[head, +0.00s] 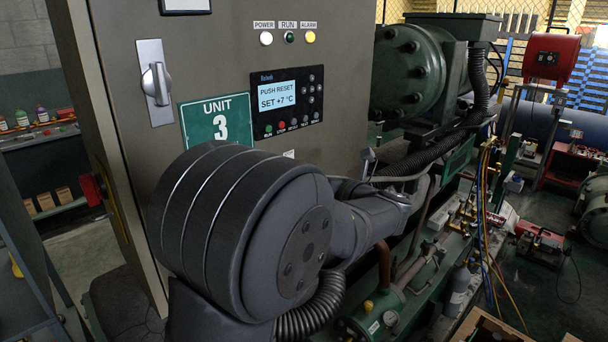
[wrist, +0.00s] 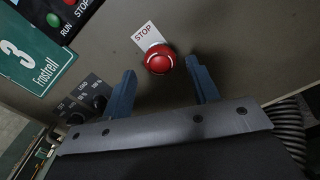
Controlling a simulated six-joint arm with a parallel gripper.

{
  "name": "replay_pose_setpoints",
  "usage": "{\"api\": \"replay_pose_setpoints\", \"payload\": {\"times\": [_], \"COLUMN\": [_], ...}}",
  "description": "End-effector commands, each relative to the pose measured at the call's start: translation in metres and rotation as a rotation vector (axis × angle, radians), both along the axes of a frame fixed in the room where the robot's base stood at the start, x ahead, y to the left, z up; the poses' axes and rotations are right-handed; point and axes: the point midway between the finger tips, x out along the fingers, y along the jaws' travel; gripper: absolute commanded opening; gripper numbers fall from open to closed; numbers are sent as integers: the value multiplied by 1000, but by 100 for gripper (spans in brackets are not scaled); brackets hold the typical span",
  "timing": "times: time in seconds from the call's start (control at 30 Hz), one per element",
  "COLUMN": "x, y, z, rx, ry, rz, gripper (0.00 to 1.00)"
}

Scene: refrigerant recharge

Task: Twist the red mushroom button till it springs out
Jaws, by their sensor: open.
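The red mushroom button (wrist: 158,59) shows in the wrist view, on the grey cabinet face below a white STOP label (wrist: 148,36). Pale arrow marks show on its cap. My gripper (wrist: 160,66) is open and empty, its two blue fingers tilted in the picture. The fingertips stand apart to the left and right of the button, with clear gaps on both sides. I cannot tell how far they are from the cabinet face. In the head view my arm hides the button and most of my gripper.
The cabinet front carries a display panel (head: 288,101) reading PUSH RESET, SET +7 °C, a green UNIT 3 sign (head: 217,122) and a rotary handle (head: 156,84). Dark knobs (wrist: 82,108) sit left of my fingers. A compressor (head: 412,70) and hoses (head: 487,210) stand on the right.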

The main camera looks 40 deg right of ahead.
Motion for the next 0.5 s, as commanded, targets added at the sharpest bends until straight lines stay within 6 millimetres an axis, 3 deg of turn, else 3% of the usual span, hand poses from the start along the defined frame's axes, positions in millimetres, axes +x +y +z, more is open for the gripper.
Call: {"api": "replay_pose_setpoints", "payload": {"times": [0.5], "x": [-53], "y": [-1], "z": [0], "rx": [0], "ry": [0], "rz": [-2], "gripper": [55]}}
